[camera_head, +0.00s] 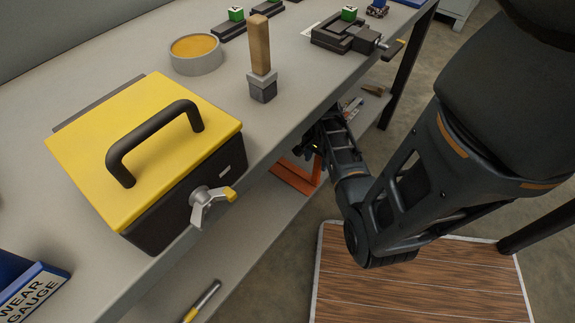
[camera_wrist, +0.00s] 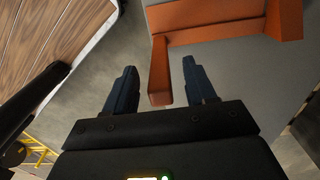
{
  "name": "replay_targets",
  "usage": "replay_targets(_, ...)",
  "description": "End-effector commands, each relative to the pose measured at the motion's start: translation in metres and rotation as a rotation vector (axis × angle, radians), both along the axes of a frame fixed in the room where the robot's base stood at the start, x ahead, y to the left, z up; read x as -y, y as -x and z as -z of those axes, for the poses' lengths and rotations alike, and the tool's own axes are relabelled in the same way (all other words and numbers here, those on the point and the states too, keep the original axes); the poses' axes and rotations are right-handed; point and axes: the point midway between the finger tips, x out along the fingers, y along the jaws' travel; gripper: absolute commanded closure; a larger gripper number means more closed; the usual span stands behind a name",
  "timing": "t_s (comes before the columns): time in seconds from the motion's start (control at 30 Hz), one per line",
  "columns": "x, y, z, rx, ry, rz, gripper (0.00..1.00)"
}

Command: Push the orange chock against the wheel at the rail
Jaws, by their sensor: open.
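An orange angular piece (camera_head: 296,176) lies on the lower shelf under the bench and is partly hidden by the bench edge and my arm. It also shows large in the wrist view (camera_wrist: 215,35), with a long bar and a shorter arm pointing down. I cannot tell for sure that it is the chock. In the head view my gripper (camera_head: 318,140) is beside the bench's front edge. I cannot make out a wheel or rail.
The bench top (camera_head: 320,70) holds a yellow-lidded box (camera_head: 150,145) with a latch, a round tin (camera_head: 195,53), a wooden-handled brush (camera_head: 261,50) and a vise (camera_head: 345,35). A wooden floor mat (camera_head: 420,285) lies in front. A pen-like tool (camera_head: 203,300) rests on the lower shelf.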

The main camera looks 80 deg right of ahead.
Motion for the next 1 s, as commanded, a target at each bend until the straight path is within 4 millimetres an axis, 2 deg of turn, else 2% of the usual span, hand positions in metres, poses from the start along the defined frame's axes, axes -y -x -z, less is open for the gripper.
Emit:
replay_targets(0.03, -0.001, 0.001, 0.012, 0.0, -0.001, 0.001, 0.45)
replay_targets(0.2, -0.001, 0.001, 0.031, 0.0, 0.0, 0.0, 0.45)
replay_targets(0.43, -0.001, 0.0, 0.031, 0.0, 0.001, -0.001, 0.45)
replay_targets(1.0, -0.001, 0.001, 0.031, 0.0, 0.001, -0.001, 0.99)
